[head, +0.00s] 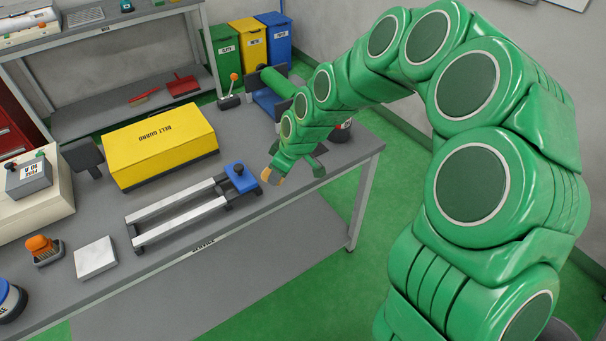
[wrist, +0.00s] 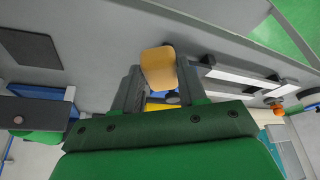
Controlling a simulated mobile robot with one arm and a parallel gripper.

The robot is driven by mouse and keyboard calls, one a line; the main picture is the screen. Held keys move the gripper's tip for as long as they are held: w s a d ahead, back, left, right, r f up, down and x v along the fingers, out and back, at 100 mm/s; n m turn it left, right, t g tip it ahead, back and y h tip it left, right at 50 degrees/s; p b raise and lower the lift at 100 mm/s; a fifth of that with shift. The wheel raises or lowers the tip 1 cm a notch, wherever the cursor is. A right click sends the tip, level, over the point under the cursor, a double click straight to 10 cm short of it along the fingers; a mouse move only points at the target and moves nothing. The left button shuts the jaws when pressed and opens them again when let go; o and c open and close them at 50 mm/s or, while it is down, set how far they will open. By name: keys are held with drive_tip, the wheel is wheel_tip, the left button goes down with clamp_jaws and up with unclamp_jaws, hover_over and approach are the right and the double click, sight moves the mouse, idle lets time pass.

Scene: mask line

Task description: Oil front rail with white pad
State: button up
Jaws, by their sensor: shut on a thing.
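My gripper (head: 290,172) is above the bench just right of the rails. It is shut on a tan, rounded pad-like piece (head: 271,175), which also sticks out between the fingers in the wrist view (wrist: 158,68). A flat white pad (head: 95,257) lies on the bench at the left, apart from the gripper. The front rail (head: 183,220) is the pale bar nearer the bench's front edge. The back rail (head: 172,199) runs parallel behind it. A blue block (head: 240,178) sits at the rails' right end, close to the gripper. The held piece's underside is hidden.
A yellow belt guard (head: 160,145) stands behind the rails. A labelled round container (head: 340,131) stands behind my gripper, partly hidden. The bench front (head: 260,222) right of the rails is clear.

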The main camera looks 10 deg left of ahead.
drive_tip(key=s+a+r+n+g, duration=0.1)
drive_tip(key=s+a+r, duration=0.15)
drive_tip(key=a, duration=0.45)
drive_tip(key=s+a+r+n, duration=0.1)
drive_tip(key=s+a+n, duration=0.1)
drive_tip(key=s+a, duration=0.35)
drive_tip(key=shift+w+a+f, duration=0.2)
drive_tip(key=shift+f, duration=0.8)
drive_tip(key=shift+w+a+f, duration=0.15)
drive_tip(key=shift+w+f, duration=0.1)
drive_tip(key=shift+f, duration=0.7)
drive_tip(key=shift+w+a+f, duration=0.2)
drive_tip(key=shift+f, duration=0.8)
wheel_tip(320, 180, down, 2)
drive_tip(key=shift+f, duration=0.1)
drive_tip(key=shift+s+a, duration=0.6)
drive_tip(key=shift+c, duration=0.8)
drive_tip(key=shift+s+a, duration=9.05)
drive_tip(key=shift+w+d, duration=9.65)
wheel_tip(320, 180, up, 8)
